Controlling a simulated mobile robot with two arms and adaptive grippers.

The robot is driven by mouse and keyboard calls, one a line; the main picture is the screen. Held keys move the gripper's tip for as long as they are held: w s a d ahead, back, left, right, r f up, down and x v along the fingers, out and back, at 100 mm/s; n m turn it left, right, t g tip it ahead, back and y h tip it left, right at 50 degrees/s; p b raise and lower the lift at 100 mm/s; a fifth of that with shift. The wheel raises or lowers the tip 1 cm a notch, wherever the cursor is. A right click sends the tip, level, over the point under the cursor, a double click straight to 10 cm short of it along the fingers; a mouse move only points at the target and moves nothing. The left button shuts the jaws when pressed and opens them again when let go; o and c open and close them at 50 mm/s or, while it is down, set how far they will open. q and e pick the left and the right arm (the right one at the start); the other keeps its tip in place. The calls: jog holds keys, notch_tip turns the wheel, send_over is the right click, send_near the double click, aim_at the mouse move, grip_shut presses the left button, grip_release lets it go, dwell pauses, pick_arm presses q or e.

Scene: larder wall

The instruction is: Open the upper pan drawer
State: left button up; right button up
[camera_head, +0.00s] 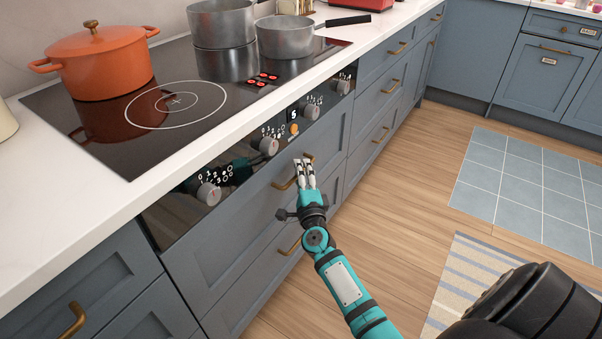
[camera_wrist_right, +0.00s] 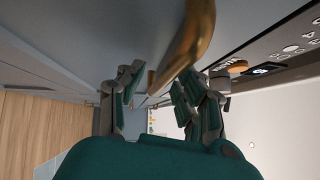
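The upper pan drawer (camera_head: 233,226) is a blue-grey front under the black control panel of the hob, and it looks closed. Its brass handle (camera_head: 285,185) is partly hidden behind my right gripper (camera_head: 304,168). In the right wrist view the brass handle (camera_wrist_right: 188,45) runs down from the top towards the gap between the fingers. My left gripper is not in view.
A lower drawer handle (camera_head: 290,246) sits below. Knobs (camera_head: 269,146) stick out of the panel above. An orange pot (camera_head: 100,66) and grey saucepans (camera_head: 285,37) stand on the hob. The wooden floor (camera_head: 395,195) in front is clear, with a striped rug (camera_head: 462,283) on it.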

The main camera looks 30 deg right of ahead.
jog(key=shift+w, duration=0.1)
grip_shut()
dwell(0.5)
